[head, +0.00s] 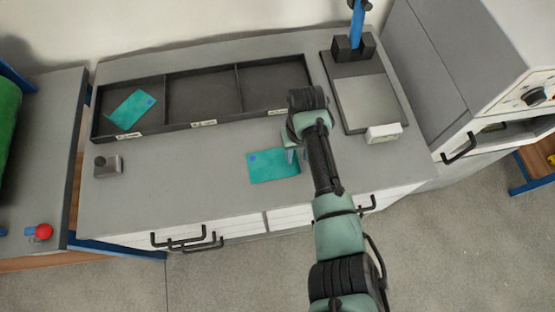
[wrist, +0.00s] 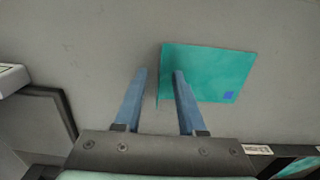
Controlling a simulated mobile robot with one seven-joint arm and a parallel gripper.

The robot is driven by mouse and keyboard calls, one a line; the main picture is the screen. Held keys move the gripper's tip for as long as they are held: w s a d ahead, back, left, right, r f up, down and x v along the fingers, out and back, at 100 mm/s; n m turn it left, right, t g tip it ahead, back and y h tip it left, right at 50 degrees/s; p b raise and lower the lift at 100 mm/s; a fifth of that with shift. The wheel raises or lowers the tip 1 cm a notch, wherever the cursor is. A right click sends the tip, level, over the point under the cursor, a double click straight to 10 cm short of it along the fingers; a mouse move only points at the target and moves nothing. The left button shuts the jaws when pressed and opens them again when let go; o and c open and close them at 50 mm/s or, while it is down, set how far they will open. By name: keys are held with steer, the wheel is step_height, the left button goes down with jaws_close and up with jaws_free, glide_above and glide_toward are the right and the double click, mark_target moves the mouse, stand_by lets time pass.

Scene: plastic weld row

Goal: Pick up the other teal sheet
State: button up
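One teal sheet (head: 272,166) with a small blue mark lies flat on the grey worktop, in front of the black tray. It also shows in the wrist view (wrist: 208,72). Another teal sheet (head: 131,109) lies in the tray's left compartment. My gripper (head: 292,152) is over the right edge of the worktop sheet. In the wrist view its two blue fingers (wrist: 160,75) are apart with nothing held between them. One finger overlaps the sheet's edge in the picture and the other is over bare worktop. I cannot tell how high the fingers are above the surface.
The black tray (head: 160,133) has three labelled compartments; the middle and right ones look empty. A device with a flat plate (head: 367,102) and blue post stands at the right, with a white block (head: 384,133) on its front edge. A small grey block (head: 108,167) stands at the left.

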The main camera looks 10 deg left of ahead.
jaws_close()
stand_by(0.3)
